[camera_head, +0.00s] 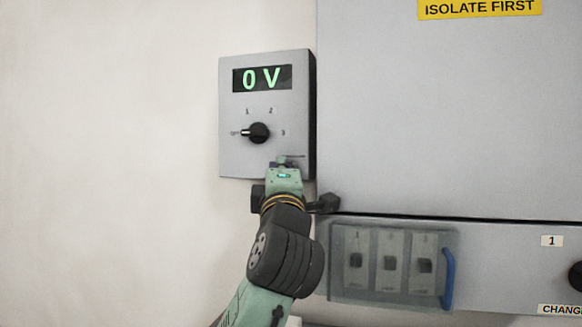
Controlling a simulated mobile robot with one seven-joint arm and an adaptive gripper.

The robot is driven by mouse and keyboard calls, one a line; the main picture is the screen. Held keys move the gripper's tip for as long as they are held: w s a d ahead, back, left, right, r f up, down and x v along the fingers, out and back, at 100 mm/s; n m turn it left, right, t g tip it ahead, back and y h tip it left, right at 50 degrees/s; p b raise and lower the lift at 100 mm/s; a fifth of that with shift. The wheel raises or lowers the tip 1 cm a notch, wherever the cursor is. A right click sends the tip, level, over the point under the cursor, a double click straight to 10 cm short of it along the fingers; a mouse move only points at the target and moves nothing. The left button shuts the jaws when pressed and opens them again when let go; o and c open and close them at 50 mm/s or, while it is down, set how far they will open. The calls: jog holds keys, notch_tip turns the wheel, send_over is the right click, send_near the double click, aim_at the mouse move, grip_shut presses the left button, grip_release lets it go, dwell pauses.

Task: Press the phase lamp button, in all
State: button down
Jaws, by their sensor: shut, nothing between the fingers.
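A grey wall box (232,108) carries a green display (262,78) reading 0 V. Below it is a black rotary knob (259,132) with its light pointer toward the left mark, which seems to read OFF; marks 1, 2 and 3 are around it. My gripper (284,163) is shut at the lower right of this box, seen from behind. Its body covers that corner, where only a small blurred label shows. No phase lamp button can be made out; whether my fingers touch anything there is hidden.
A large grey cabinet (440,120) with a yellow ISOLATE FIRST sign (480,8) stands to the right. Below, a clear cover (345,292) with a blue handle (448,278) lies over three switches. A black knob (576,276) is at the right edge. The left wall is bare.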

jog(key=shift+w+r, duration=0.1)
jog(key=shift+w, duration=0.2)
dwell(0.4)
jog(key=shift+s, duration=0.1)
jog(key=shift+s+f, duration=0.2)
jog(key=shift+f, duration=0.3)
jog(key=shift+s, duration=0.1)
jog(key=s, duration=0.1)
jog(key=s+a, duration=0.1)
jog(key=s, duration=0.3)
jog(key=shift+a+b, duration=0.35)
jog(key=shift+b, duration=0.05)
